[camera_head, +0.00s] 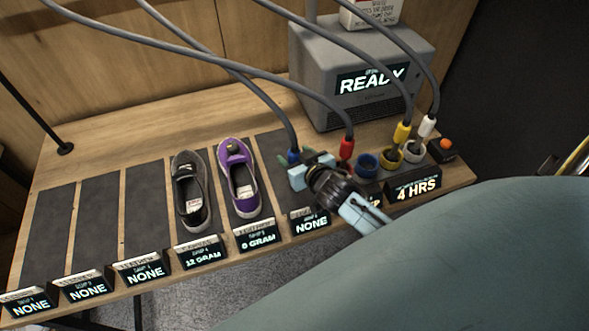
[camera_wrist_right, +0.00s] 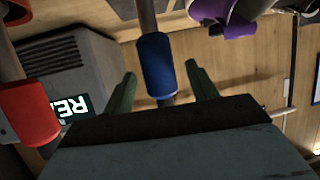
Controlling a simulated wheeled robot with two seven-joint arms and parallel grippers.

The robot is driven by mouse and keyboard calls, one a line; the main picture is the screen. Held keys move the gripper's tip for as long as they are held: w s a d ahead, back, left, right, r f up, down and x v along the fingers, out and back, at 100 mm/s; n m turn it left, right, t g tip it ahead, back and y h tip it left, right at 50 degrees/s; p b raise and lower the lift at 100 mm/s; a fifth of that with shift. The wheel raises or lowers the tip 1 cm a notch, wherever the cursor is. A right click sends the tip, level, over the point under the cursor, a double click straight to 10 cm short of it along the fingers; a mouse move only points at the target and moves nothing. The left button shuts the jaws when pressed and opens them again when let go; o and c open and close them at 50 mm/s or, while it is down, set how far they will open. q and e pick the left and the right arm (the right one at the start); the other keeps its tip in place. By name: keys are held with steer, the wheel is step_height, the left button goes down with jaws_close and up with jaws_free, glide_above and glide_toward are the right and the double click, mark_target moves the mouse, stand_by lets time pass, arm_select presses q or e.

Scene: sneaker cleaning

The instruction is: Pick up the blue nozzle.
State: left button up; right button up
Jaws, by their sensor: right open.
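The blue nozzle (camera_head: 294,156) hangs at the end of a grey hose near the middle of the table in the head view. In the right wrist view, the blue nozzle (camera_wrist_right: 157,66) stands between the two green fingertips of my right gripper (camera_wrist_right: 160,90). The fingers are apart, with a visible gap on each side of the nozzle. In the head view my right gripper (camera_head: 296,160) is at the nozzle, and its wrist hides part of the table behind it. My left gripper is not in view.
A red nozzle (camera_head: 346,149) is close by on the right, with yellow (camera_head: 402,131) and white (camera_head: 427,126) nozzles beyond. A purple shoe (camera_head: 238,180) and a dark shoe (camera_head: 191,190) lie on mats to the left. A grey box (camera_head: 310,75) reading READY stands behind.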

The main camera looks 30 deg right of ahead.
steer(key=shift+x, duration=1.35)
steer(key=shift+c, duration=0.4)
jaws_close()
